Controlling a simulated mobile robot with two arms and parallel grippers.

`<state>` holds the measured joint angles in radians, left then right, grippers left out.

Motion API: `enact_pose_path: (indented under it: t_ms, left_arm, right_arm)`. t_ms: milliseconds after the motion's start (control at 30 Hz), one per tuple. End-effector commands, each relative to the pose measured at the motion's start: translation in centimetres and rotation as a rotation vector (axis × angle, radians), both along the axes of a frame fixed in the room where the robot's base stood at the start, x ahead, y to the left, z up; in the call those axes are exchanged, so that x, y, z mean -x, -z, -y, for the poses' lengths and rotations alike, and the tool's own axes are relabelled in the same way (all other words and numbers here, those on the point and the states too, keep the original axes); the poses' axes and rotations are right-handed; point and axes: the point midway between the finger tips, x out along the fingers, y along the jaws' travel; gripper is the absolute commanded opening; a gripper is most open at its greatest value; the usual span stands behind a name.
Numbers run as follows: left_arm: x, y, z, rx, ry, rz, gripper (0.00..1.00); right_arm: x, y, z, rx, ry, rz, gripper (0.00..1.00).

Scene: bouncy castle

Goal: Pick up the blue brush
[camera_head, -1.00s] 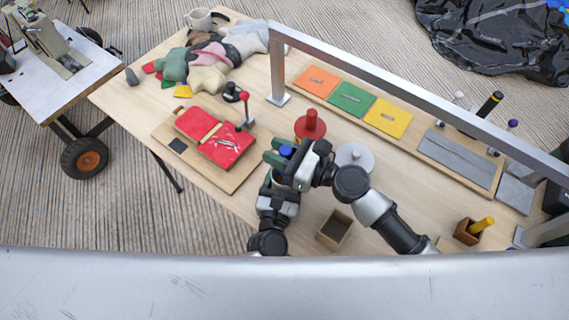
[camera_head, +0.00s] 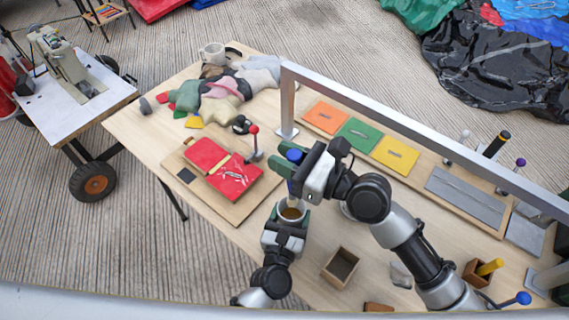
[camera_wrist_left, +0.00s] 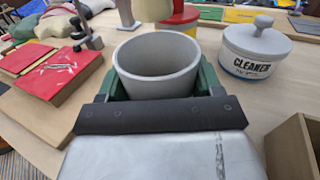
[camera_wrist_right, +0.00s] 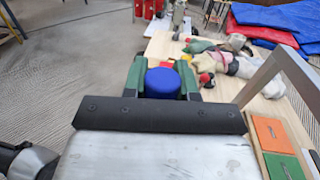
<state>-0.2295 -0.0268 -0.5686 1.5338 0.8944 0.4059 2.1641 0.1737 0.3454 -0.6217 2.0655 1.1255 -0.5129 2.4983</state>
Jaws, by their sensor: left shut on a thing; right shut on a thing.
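My right gripper (camera_head: 298,168) is shut on a blue thing (camera_head: 294,155), which I take to be the blue brush. Its round blue end (camera_wrist_right: 162,83) sits between the green fingers in the right wrist view; its lower part is hidden. My left gripper (camera_head: 289,218) is shut on a grey cup (camera_head: 292,213), just below the right gripper in the head view.
A cleaner jar (camera_wrist_left: 257,50) stands right of the cup. An open wooden box (camera_head: 340,267) is nearby. A red board set (camera_head: 222,170) lies left, and a metal frame (camera_head: 400,127) spans the table. A blue-knobbed tool (camera_head: 522,298) is at lower right.

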Motion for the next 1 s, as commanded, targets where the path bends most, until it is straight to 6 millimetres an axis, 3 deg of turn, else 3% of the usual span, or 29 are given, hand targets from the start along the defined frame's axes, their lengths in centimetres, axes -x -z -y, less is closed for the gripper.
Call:
enact_pose_path:
  t_ms: [300, 633, 667, 700, 833, 1000]
  left_arm:
    - [0.0, -2.4, 0.0, 0.001, -0.001, 0.003, 0.38]
    - [-0.1, -2.5, 0.0, 0.001, -0.001, 0.003, 0.38]
    - [-0.1, -2.5, 0.0, 0.001, -0.001, 0.003, 0.67]
    - [-0.1, -2.5, 0.0, 0.001, -0.001, 0.003, 0.73]
    - [-0.1, -2.5, 0.0, 0.001, -0.001, 0.003, 0.93]
    - [0.0, -2.4, 0.0, 0.000, -0.001, 0.002, 0.95]
  right_arm:
    - [0.0, -2.3, 0.0, -0.001, 0.000, 0.000, 0.00]
    - [0.0, -2.4, 0.0, 0.000, 0.000, -0.001, 0.00]
    - [0.0, -2.4, 0.0, 0.000, 0.000, -0.001, 0.00]
    - [0.0, -2.4, 0.0, 0.000, 0.000, -0.001, 0.00]
    - [0.0, -2.4, 0.0, 0.000, 0.000, -0.001, 0.00]
    - [0.0, -2.4, 0.0, -0.001, 0.000, 0.000, 0.00]
